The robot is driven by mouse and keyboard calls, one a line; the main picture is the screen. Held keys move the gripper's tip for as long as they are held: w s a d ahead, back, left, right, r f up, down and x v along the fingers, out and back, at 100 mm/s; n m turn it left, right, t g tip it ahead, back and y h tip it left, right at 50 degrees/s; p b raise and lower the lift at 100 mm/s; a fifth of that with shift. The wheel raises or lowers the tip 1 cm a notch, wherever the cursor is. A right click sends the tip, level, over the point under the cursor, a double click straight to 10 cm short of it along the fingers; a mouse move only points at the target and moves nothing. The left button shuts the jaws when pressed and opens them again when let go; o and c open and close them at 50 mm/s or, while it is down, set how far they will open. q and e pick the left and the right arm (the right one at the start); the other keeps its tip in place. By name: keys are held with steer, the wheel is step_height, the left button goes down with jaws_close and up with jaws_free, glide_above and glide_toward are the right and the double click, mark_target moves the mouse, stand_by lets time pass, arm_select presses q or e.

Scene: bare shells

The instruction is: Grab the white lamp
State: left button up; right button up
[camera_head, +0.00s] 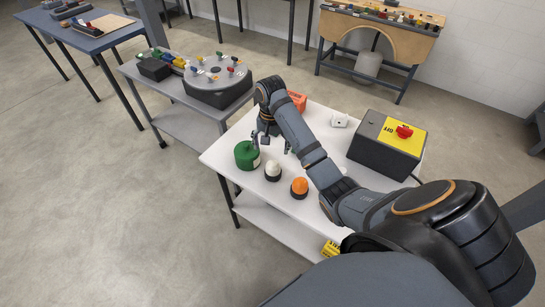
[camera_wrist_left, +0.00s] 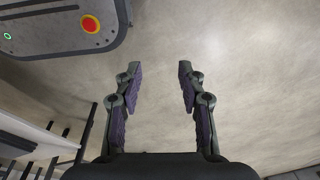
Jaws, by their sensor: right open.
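The white lamp (camera_head: 273,168), a white dome on a dark round base, stands upright on the white table (camera_head: 230,153). An orange lamp (camera_head: 300,185) of the same shape stands to its right and nearer. My right gripper (camera_head: 261,139) is open above the table, behind and slightly left of the white lamp in the head view, with its fingers pointing down. No object shows between its fingers. My left gripper (camera_wrist_left: 158,72) shows in the left wrist view with its fingers wide apart and empty, over bare floor.
A green cylinder (camera_head: 246,155) stands just left of the white lamp. A green item behind it is partly hidden by my right arm. A grey box with a yellow top (camera_head: 398,138) and red button, an orange block (camera_head: 297,100) and a small white part (camera_head: 340,120) stand farther back.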

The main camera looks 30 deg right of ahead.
mark_target(273, 162)
steer(key=shift+s+a+f+b, duration=0.1)
steer(key=shift+s+f+b, duration=0.1)
steer(key=shift+f+b, duration=0.35)
steer(key=shift+s+a+f+b, duration=0.1)
steer(key=shift+s+f+b, duration=0.1)
steer(key=shift+f+b, duration=0.3)
step_height(273, 162, down, 3)
steer(key=b, duration=0.3)
steer(key=shift+w+d+f, duration=0.1)
steer(key=shift+w+f, duration=0.1)
steer(key=shift+s+f+b, duration=0.1)
steer(key=shift+f+b, duration=0.4)
steer(key=shift+b, duration=0.25)
steer(key=f+b, duration=0.3)
steer(key=f, duration=0.1)
steer(key=shift+d+b, duration=0.25)
steer(key=shift+b, duration=0.05)
arm_select(q)
step_height(273, 162, down, 10)
steer(key=s, duration=0.3)
steer(key=shift+a, duration=0.35)
arm_select(e)
steer(key=shift+r, duration=0.15)
steer(key=shift+c, duration=0.2)
